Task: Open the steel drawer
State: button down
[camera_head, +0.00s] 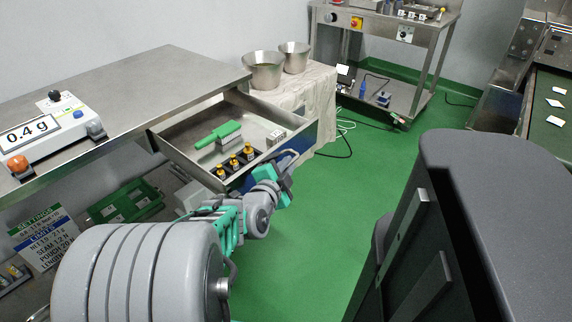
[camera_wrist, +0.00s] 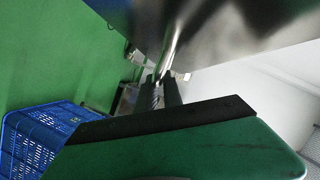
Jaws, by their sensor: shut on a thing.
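The steel drawer (camera_head: 183,138) under the steel table stands pulled out, with its inside in view. In it lie a green-handled brush (camera_head: 218,134), a small white box (camera_head: 276,136) and a dark holder with several yellow-topped bottles (camera_head: 234,162). My gripper (camera_head: 287,162) is at the drawer's front, on the outer side. In the wrist view my gripper's dark fingers (camera_wrist: 160,92) are shut on the drawer's bar handle (camera_wrist: 176,45). The steel drawer front (camera_wrist: 235,35) fills the upper right there. The grip itself is small and partly hidden in the head view.
A scale (camera_head: 50,133) sits on the steel table (camera_head: 150,80). Two steel buckets (camera_head: 264,72) stand on a cloth-covered stand behind the drawer. A green crate (camera_head: 125,202) is below. A blue crate (camera_wrist: 40,140) shows in the wrist view. Green floor (camera_head: 335,200) is clear right of the drawer.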

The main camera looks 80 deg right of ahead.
jog(key=c, duration=1.5)
grip_release()
jog(key=p+v, duration=0.1)
jog(key=v, duration=0.6)
jog(key=shift+a, duration=0.35)
